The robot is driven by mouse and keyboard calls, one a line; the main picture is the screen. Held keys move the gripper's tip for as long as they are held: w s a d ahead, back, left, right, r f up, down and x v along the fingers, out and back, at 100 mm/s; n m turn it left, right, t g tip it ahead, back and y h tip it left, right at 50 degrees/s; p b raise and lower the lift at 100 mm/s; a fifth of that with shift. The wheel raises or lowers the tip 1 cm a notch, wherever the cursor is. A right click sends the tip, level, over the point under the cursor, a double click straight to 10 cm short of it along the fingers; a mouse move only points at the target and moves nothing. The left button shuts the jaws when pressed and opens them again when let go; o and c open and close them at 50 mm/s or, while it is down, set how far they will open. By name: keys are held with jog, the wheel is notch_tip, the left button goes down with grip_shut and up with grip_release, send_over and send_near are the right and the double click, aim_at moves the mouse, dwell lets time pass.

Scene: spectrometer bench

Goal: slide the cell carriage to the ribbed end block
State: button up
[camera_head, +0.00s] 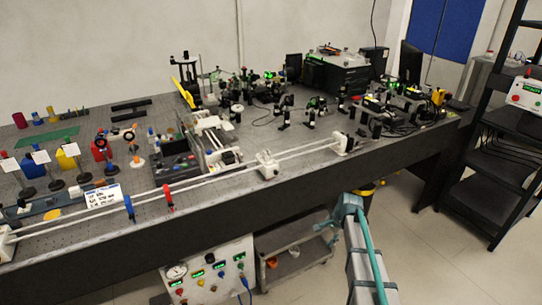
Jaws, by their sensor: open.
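The cell carriage appears to be the white block (267,165) on the two pale rods (222,175) along the front edge of the bench. A white end block (340,143) closes the rods at the right; another (6,238) stands at the left, partly cut by the picture edge. Ribs are too small to make out on either. The carriage sits nearer the right block, apart from it.
The rods look clear between carriage and right block. Optics crowd the bench behind. A grey cart (292,262) and a control panel (209,275) stand below.

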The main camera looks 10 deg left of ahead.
jog(key=w+r+m+t, duration=0.2)
jog(key=w+r, duration=0.8)
jog(key=r, duration=0.4)
notch_tip(320, 180, up, 26)
jog(key=n+g+h+p, duration=0.2)
jog(key=g+p, duration=0.2)
jog(key=p, duration=0.1)
send_over(269, 153)
jog(key=w, duration=0.1)
notch_tip(269, 153, down, 10)
jog(key=shift+f+p, duration=0.1)
jog(key=shift+p, duration=0.95)
grip_shut()
